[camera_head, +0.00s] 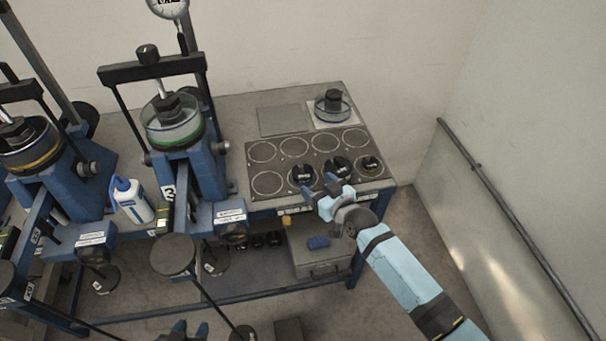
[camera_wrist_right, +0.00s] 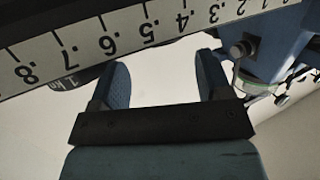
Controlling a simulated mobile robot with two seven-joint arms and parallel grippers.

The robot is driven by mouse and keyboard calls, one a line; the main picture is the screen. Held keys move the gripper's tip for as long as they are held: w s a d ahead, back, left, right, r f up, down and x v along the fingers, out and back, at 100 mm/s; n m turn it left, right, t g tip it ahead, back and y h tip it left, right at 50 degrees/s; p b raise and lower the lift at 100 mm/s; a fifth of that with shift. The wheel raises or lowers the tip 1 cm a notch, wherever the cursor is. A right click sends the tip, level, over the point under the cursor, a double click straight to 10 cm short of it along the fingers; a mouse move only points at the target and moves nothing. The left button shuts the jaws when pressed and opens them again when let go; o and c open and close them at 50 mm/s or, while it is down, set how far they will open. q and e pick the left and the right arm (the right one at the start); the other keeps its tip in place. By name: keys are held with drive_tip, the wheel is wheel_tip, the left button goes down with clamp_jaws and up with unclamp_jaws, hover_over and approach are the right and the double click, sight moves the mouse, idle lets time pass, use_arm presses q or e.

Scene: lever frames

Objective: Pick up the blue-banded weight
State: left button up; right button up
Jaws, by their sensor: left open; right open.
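Black weights sit in the front row of the dark tray with round recesses (camera_head: 320,146): a left one (camera_head: 302,174), a middle one (camera_head: 337,166) and a right one (camera_head: 370,163). At this size I cannot tell which has a blue band. My right gripper (camera_head: 319,189) is open and empty at the tray's front edge, just in front of the left and middle weights. In the right wrist view its blue fingers (camera_wrist_right: 163,80) stand apart with nothing between them. A dark piece marked "1 kg" (camera_wrist_right: 68,83) is partly hidden there. My left gripper (camera_head: 190,330) is open at the bottom edge.
Blue lever frames (camera_head: 185,175) with glass cells fill the left. A white bottle (camera_head: 133,204) stands between them. A glass dish (camera_head: 332,105) stands behind the tray. A grey box (camera_head: 322,262) is under the table. A numbered scale (camera_wrist_right: 130,35) crosses the right wrist view.

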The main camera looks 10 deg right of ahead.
sight(305, 174)
drive_tip(key=x, duration=0.7)
drive_tip(key=shift+r, duration=0.1)
drive_tip(key=c, duration=0.7)
drive_tip(key=shift+p+v, duration=1.3)
drive_tip(key=shift+v, duration=7.9)
